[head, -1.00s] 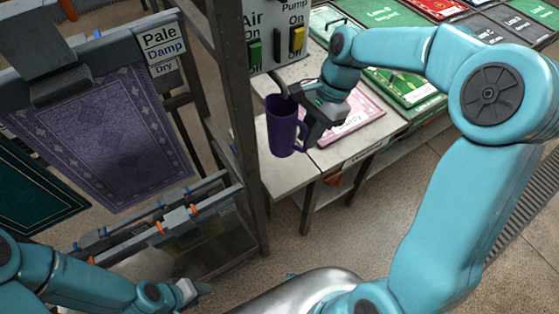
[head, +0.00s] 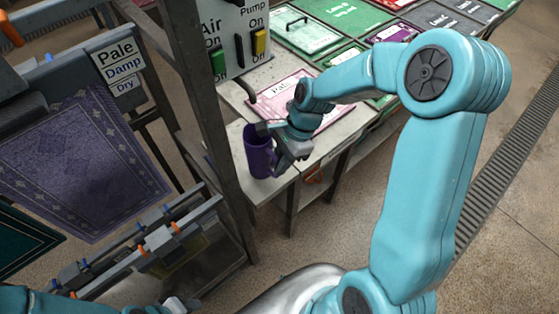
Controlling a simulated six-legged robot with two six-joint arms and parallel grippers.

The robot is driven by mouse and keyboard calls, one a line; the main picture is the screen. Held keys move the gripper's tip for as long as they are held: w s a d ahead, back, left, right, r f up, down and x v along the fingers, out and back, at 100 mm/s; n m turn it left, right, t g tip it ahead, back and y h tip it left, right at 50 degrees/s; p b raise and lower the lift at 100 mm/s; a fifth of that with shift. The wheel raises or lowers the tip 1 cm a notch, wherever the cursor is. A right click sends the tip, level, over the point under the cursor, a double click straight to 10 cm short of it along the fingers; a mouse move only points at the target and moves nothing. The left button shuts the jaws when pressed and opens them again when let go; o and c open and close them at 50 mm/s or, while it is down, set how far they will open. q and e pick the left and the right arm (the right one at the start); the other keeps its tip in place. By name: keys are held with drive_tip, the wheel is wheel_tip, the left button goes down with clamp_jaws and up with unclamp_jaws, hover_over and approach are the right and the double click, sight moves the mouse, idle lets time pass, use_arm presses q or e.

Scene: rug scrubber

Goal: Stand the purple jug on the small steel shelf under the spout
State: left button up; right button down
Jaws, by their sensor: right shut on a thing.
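The purple jug (head: 258,158) is upright, with its handle to the right. My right gripper (head: 277,146) is shut on it at the handle side. The jug is over the left end of a pale grey counter top (head: 265,190); I cannot tell whether its base touches. A dark curved tube (head: 241,91), which looks like the spout, comes out below the switch panel, up and left of the jug. I cannot make out the small steel shelf as a separate piece. My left gripper (head: 180,304) is at the bottom edge, partly cut off, its jaws unclear.
A grey post (head: 205,110) stands close left of the jug. The switch panel (head: 228,45) with green and yellow switches is above. A pink tray (head: 292,95) and several coloured trays lie behind my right arm. Hanging rugs (head: 75,160) are at the left.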

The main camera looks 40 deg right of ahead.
drive_tip(key=shift+a, duration=0.2)
drive_tip(key=shift+f, duration=0.15)
drive_tip(key=c, duration=1.1)
unclamp_jaws()
drive_tip(key=shift+d, duration=0.15)
drive_tip(key=v, duration=1.2)
drive_tip(key=shift+r, duration=0.3)
